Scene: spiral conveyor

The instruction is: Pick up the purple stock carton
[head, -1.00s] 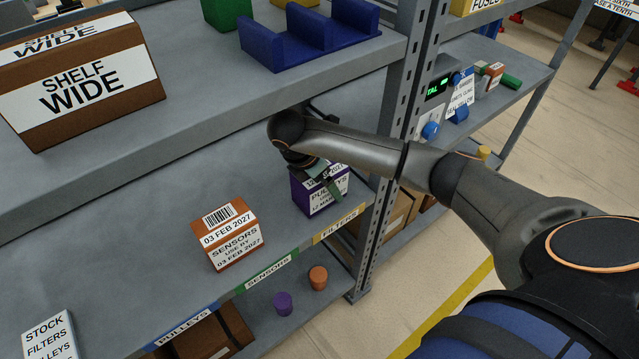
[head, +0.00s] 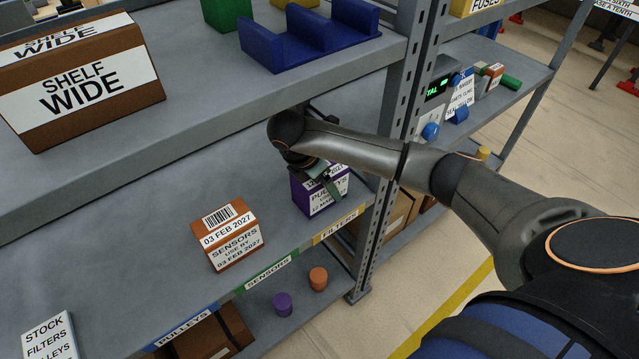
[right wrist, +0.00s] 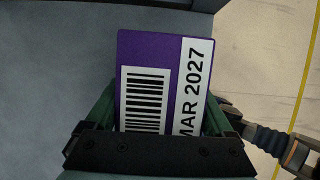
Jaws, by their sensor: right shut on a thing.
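The purple stock carton (head: 322,192) stands on the middle shelf (head: 150,220), near the shelf's right end by the upright. Its white label reads PULLEYS. My right gripper (head: 327,180) reaches down onto it from above and is shut on it. In the right wrist view the carton (right wrist: 145,65) lies between the two green fingers, with a barcode and MAR 2027 showing on its top. The fingertips are hidden in that view. I cannot tell any gap between the carton and the shelf. My left gripper is not in view.
An orange SENSORS carton (head: 228,236) stands to the left on the same shelf. A STOCK sign (head: 48,338) is at the lower left. The upper shelf holds a SHELF WIDE box (head: 85,85) and a blue divider (head: 310,42). A grey upright (head: 385,180) is close on the right.

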